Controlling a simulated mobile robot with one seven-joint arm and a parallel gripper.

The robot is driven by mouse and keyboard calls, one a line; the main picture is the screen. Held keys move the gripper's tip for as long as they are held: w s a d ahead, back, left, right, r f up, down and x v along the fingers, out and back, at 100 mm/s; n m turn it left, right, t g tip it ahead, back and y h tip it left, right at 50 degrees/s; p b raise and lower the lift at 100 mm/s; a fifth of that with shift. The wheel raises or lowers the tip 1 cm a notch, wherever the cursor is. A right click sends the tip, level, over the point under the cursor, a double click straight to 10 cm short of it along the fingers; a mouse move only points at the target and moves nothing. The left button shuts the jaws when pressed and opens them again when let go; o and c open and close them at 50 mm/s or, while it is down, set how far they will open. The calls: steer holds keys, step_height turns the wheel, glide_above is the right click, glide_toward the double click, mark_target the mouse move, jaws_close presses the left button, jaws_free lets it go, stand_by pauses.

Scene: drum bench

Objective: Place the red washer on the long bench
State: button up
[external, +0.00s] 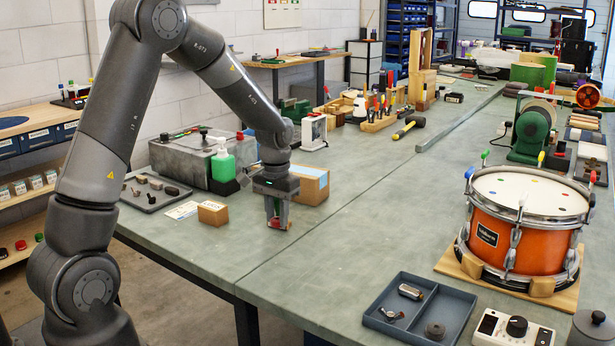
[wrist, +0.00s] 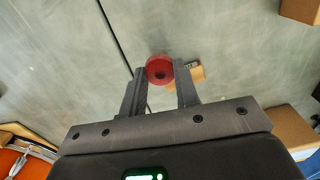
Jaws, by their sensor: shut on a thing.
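A small tan piece lies just beside the washer. I cannot tell whether the washer touches the bench top.
A cardboard box (external: 311,184) stands just behind my gripper, and a small box (external: 212,213) is to its left. A green bottle (external: 222,163) and a dark tray (external: 152,193) are farther left. An orange drum (external: 522,230) and a compartment tray (external: 420,307) are on the right. The bench middle is clear.

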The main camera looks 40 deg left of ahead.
mark_target(277, 219)
step_height(277, 219, up, 12)
steer(key=w+a+r+n, duration=0.2)
steer(key=w+a+n, duration=0.5)
steer(key=w+a, duration=0.5)
steer(key=w+a+f+n, duration=0.1)
steer(key=w+a+n, duration=0.3)
steer(key=a, duration=0.3)
steer(key=w+a+f+n, duration=0.2)
steer(key=w+a+n, duration=0.25)
steer(key=a, duration=0.35)
steer(key=f, duration=1.3)
steer(key=shift+w+d+f, duration=0.15)
steer(key=shift+d+f, duration=0.1)
steer(key=shift+f, duration=0.15)
steer(key=shift+f, duration=0.1)
steer(key=o, duration=1)
